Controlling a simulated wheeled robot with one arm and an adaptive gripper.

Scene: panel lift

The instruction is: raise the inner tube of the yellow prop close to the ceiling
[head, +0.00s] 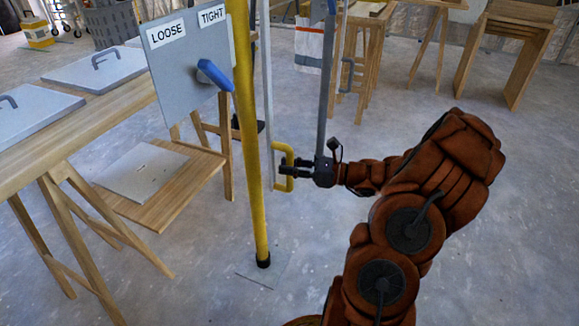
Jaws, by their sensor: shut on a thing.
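The yellow prop (246,130) stands upright, its black foot (263,261) on the floor; its top is out of view. A thin pale upright bar (267,80) runs just behind it to a yellow handle (287,150). I cannot tell whether this bar is the inner tube. My gripper (284,171) is shut on the yellow handle, right of the prop and well above the floor. A grey board (180,75) behind the prop has LOOSE and TIGHT labels. Its blue lever (215,76) slants down to the right, on the TIGHT side. The ceiling is out of view.
A wooden bench (120,105) with grey panels (97,66) stands at left. A wooden chair-like stand (195,170) is close behind the prop. A dark grey upright bar (327,80) rises above my gripper. Wooden trestles (490,45) are at the back.

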